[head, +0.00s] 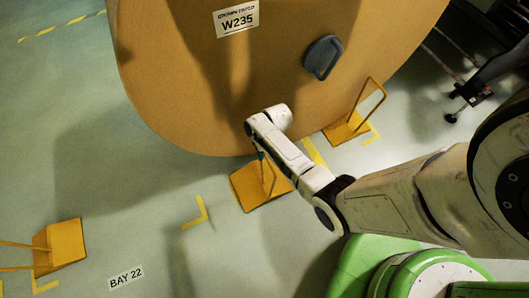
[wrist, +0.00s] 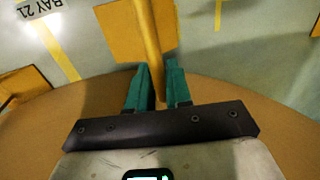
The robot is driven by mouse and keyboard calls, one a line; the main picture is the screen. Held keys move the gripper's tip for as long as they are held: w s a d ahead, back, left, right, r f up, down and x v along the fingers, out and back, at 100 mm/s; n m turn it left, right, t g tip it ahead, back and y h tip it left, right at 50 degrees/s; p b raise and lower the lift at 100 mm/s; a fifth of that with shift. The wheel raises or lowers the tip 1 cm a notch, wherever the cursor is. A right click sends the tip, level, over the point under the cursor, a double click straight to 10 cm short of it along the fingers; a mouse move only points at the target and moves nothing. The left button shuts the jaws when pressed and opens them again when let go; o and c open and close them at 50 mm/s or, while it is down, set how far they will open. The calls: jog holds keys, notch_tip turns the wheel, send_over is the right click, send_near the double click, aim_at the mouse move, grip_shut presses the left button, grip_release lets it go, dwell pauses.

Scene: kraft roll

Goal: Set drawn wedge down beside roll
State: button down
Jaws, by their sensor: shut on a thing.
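The big brown kraft roll (head: 185,100) fills the top of the head view, with a W235 label on its face. A yellow wedge (head: 250,190) with a rod handle is at the roll's lower edge, partly hidden by my arm. In the wrist view my gripper (wrist: 158,78) has its green fingers shut on the handle of this wedge (wrist: 112,30). The brown roll (wrist: 265,105) shows behind the fingers. I cannot tell whether the wedge touches the floor or the roll.
Another yellow wedge (head: 345,130) stands by the roll's right lower edge. A third wedge (head: 65,243) is at lower left. A dark plug (head: 322,57) sits on the roll's face.

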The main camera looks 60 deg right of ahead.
jog(key=shift+w+f, duration=0.1)
jog(key=shift+f, duration=0.15)
dwell(0.3)
jog(key=c, duration=1)
grip_release()
jog(key=shift+o, duration=0.2)
jog(key=shift+f, duration=0.1)
notch_tip(320, 180, up, 11)
jog(key=s+d+p, duration=0.1)
jog(key=p, duration=0.1)
jog(key=shift+s+d+f+p, duration=0.15)
jog(key=shift+s+d+p, duration=0.05)
jog(key=shift+d+p, duration=0.2)
jog(key=s+a+r+n+p, duration=0.2)
jog(key=s+a+r, duration=0.2)
jog(key=r, duration=0.2)
jog(key=s+a+r+n+h+p, duration=0.1)
jog(key=s+a+r+n+p, duration=0.1)
jog(key=s+a+r, duration=0.2)
jog(key=s+a+r+n+h+p, duration=0.1)
jog(key=s+a+r, duration=0.3)
jog(key=r, duration=0.6)
jog(key=shift+s+a+r+n+p, duration=0.15)
jog(key=shift+s+a+n+p, duration=0.25)
jog(key=shift+a+n+p, duration=0.4)
